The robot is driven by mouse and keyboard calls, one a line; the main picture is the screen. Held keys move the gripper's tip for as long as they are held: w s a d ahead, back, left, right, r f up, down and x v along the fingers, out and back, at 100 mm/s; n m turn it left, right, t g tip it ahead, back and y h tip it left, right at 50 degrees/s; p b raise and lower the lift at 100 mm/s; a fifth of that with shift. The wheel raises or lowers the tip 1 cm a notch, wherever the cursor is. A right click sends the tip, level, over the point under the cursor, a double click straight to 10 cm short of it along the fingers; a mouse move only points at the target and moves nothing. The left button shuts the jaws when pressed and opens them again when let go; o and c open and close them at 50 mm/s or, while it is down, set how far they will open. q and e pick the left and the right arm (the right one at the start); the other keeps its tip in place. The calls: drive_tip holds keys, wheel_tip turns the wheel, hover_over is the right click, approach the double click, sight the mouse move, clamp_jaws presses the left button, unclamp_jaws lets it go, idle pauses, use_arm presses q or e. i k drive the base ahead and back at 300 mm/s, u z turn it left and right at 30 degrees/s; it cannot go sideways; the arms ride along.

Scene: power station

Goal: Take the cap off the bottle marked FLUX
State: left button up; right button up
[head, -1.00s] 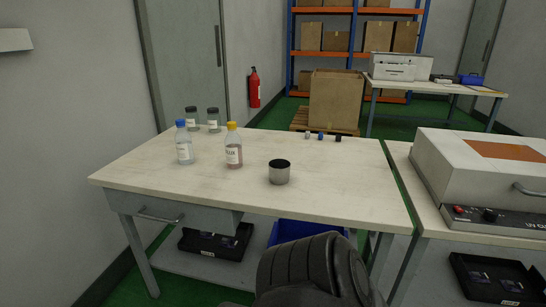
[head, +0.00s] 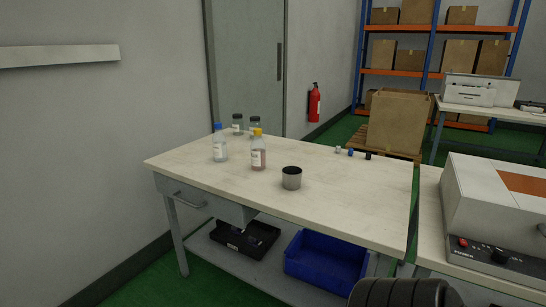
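On the table stands a clear bottle with a yellow cap (head: 257,153), pinkish liquid and a white label. Behind its left side stands a clear bottle with a blue cap (head: 219,146). Two dark-capped jars stand at the back, a left one (head: 238,125) and a right one (head: 255,124). All stand upright with their caps on. The label print is too small to read here, so I cannot tell for sure which is FLUX. Neither of my grippers is in view.
The pale table (head: 330,205) has clear space around an open metal cup (head: 291,178). Small items (head: 352,152) lie at its far right edge. A grey machine (head: 500,200) stands to the right.

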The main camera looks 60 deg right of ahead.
sight(258, 146)
drive_tip(key=z, duration=1.6)
